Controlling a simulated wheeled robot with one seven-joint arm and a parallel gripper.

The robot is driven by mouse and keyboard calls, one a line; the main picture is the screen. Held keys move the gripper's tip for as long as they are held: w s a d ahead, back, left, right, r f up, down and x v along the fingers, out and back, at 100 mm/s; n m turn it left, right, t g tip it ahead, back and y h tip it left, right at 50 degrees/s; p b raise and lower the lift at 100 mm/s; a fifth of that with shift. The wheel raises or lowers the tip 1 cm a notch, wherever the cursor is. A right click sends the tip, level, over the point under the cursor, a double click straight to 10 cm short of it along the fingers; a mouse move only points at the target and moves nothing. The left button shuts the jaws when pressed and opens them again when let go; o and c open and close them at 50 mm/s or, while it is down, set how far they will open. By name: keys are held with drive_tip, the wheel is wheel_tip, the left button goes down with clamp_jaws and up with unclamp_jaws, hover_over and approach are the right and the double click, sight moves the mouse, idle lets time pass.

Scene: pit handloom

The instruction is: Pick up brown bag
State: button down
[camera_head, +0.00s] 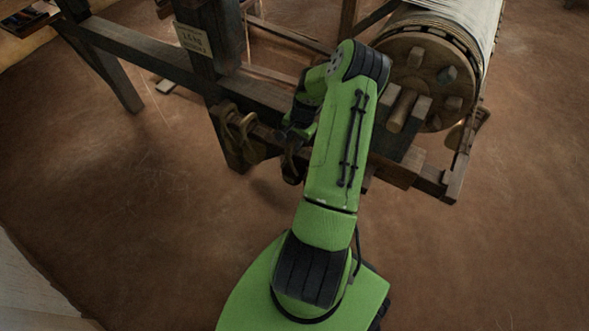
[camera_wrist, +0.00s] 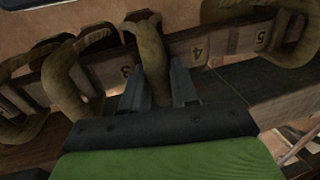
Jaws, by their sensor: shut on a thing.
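Several brown bags with thick loop-like handles hang along a dark wooden beam. In the wrist view, one brown bag (camera_wrist: 150,55) stands between the two dark fingers of my gripper (camera_wrist: 158,85), and the fingers are shut on it. Its lower part is hidden behind the gripper body. Another brown bag (camera_wrist: 62,80) hangs just left of the fingers. In the head view, bags (camera_head: 236,124) hang on the beam left of my gripper (camera_head: 290,150), which is partly hidden by my green arm.
A board (camera_wrist: 220,46) with numbers runs behind the bags. The loom's wooden frame (camera_head: 110,40) and a large roller with a pegged wooden end disc (camera_head: 415,82) stand close around my arm. Another bag (camera_wrist: 292,38) hangs at the right. The brown floor (camera_head: 130,220) at front left is clear.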

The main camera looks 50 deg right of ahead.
drive_tip(key=shift+w+r, duration=0.1)
drive_tip(key=shift+r, duration=0.1)
idle(0.3)
drive_tip(key=shift+r+p, duration=0.7)
drive_tip(key=shift+r, duration=0.85)
drive_tip(key=shift+a+r, duration=0.1)
drive_tip(key=shift+a, duration=0.05)
drive_tip(key=s+a+p, duration=0.1)
drive_tip(key=a, duration=1.6)
drive_tip(key=shift+s+a+p, duration=0.35)
drive_tip(key=shift+p, duration=0.05)
drive_tip(key=shift+d, duration=0.15)
